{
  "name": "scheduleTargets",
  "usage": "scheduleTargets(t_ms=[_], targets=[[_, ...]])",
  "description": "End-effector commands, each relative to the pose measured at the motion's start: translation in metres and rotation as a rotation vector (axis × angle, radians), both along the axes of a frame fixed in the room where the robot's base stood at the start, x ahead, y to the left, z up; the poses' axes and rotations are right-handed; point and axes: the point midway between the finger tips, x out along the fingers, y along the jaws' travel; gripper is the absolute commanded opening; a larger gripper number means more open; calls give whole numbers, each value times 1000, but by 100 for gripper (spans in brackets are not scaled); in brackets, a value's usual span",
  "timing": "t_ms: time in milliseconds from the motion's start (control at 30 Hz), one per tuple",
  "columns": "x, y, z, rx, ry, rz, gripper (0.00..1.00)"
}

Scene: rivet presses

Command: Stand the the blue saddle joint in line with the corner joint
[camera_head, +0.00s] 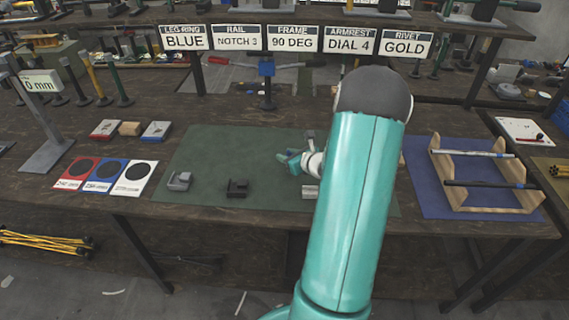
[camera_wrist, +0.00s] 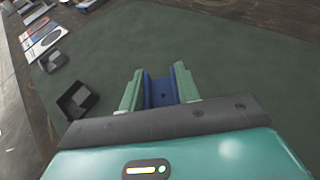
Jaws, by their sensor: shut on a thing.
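My gripper (camera_head: 288,160) is above the dark green mat, left of my arm. In the wrist view its two green fingers (camera_wrist: 159,74) are shut on the blue saddle joint (camera_wrist: 160,92), a small U-shaped channel piece between them. I cannot make out the saddle joint clearly in the head view. A light grey joint (camera_head: 180,181), a dark joint (camera_head: 238,188) and another grey joint (camera_head: 310,192), partly hidden by my arm, stand in a row on the mat. I cannot tell surely which is the corner joint. The wrist view shows the dark joint (camera_wrist: 76,100) and light grey joint (camera_wrist: 53,60).
The green mat (camera_head: 225,150) is clear behind the row. Red, blue and white cards (camera_head: 105,175) lie left of it. A wooden rack (camera_head: 485,165) with rods stands right, on a blue mat. A blue-topped post (camera_head: 267,85) and label signs (camera_head: 293,38) are behind.

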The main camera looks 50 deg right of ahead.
Motion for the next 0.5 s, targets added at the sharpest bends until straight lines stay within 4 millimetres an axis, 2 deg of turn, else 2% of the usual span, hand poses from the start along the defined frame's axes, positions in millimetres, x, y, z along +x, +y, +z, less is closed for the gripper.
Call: scheduleTargets(t_ms=[267,400,500], targets=[[18,-4,-21,1,0,2,11],[18,-4,-43,4,1,-1,11],[18,-4,-51,0,0,1,11]])
